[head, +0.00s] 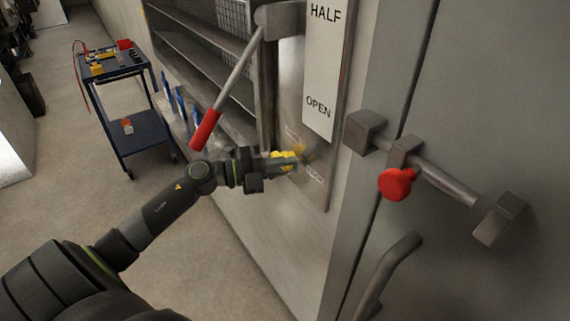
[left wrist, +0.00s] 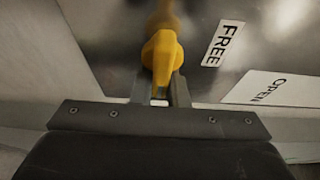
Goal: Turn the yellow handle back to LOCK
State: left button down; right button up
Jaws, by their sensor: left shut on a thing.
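The yellow handle (head: 283,160) sits low on the metal panel, below the HALF and OPEN sign. My left gripper (head: 282,161) is at the handle with its fingers shut on it. In the left wrist view the yellow handle (left wrist: 162,55) runs down between the two fingers of the left gripper (left wrist: 160,93). A small FREE label (left wrist: 222,43) is on the panel to the right of the handle there. The word LOCK cannot be read in either view. My right gripper is in neither view.
A lever with a red grip (head: 205,130) hangs just above my left wrist. A bar with a red knob (head: 397,183) and a door handle (head: 388,272) are on the grey door at right. A blue cart (head: 125,135) stands at the back left. The floor between is clear.

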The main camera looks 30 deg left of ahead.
pick_arm(q)
jog(key=c, duration=1.4)
grip_release()
jog(key=shift+c, duration=0.2)
jog(key=shift+s+a+f, duration=0.15)
jog(key=shift+s+a, duration=0.1)
jog(key=v, duration=1.6)
jog(key=shift+s+a+r+p, duration=0.2)
jog(key=shift+s+a+p, duration=0.05)
jog(key=shift+p, duration=0.2)
